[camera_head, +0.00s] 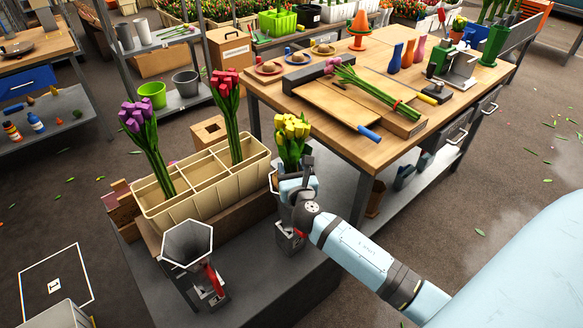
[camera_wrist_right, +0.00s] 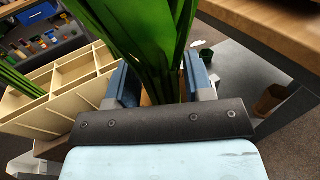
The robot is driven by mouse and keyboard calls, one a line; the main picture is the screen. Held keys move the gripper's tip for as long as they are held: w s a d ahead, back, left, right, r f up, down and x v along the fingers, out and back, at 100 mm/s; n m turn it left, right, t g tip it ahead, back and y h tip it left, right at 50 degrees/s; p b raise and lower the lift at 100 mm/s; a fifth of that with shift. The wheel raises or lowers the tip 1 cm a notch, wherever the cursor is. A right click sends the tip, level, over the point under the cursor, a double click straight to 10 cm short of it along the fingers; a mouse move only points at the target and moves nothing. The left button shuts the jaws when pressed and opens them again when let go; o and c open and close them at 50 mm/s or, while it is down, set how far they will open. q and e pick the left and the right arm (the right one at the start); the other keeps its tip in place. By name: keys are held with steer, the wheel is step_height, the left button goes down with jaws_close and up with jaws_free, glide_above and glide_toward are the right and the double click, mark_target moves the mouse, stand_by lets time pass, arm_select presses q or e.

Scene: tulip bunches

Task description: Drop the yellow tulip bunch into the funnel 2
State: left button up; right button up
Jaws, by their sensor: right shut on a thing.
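The yellow tulip bunch (camera_head: 292,133) is upright, its green stems (camera_wrist_right: 150,45) filling the middle of the right wrist view. My right gripper (camera_head: 296,180) is shut on the stems, with a finger (camera_wrist_right: 194,75) on each side. A funnel (camera_head: 187,243) with a white-edged rim stands at the front of the dark bench, empty. A second funnel stand (camera_head: 289,238) is behind and below my right gripper; its rim is mostly hidden. I cannot tell which funnel is number 2, or whether the stems are inside the rim. My left gripper is not in view.
A cream divided crate (camera_head: 205,190) holds purple tulips (camera_head: 138,118) and red tulips (camera_head: 227,82), left of my gripper. A wooden worktable (camera_head: 330,105) with another tulip bunch (camera_head: 372,92) and tools stands close behind it.

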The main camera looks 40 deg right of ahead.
steer(key=shift+f, duration=0.1)
steer(key=o, duration=1.6)
steer(key=shift+p+v, duration=0.4)
steer(key=shift+v, duration=5.15)
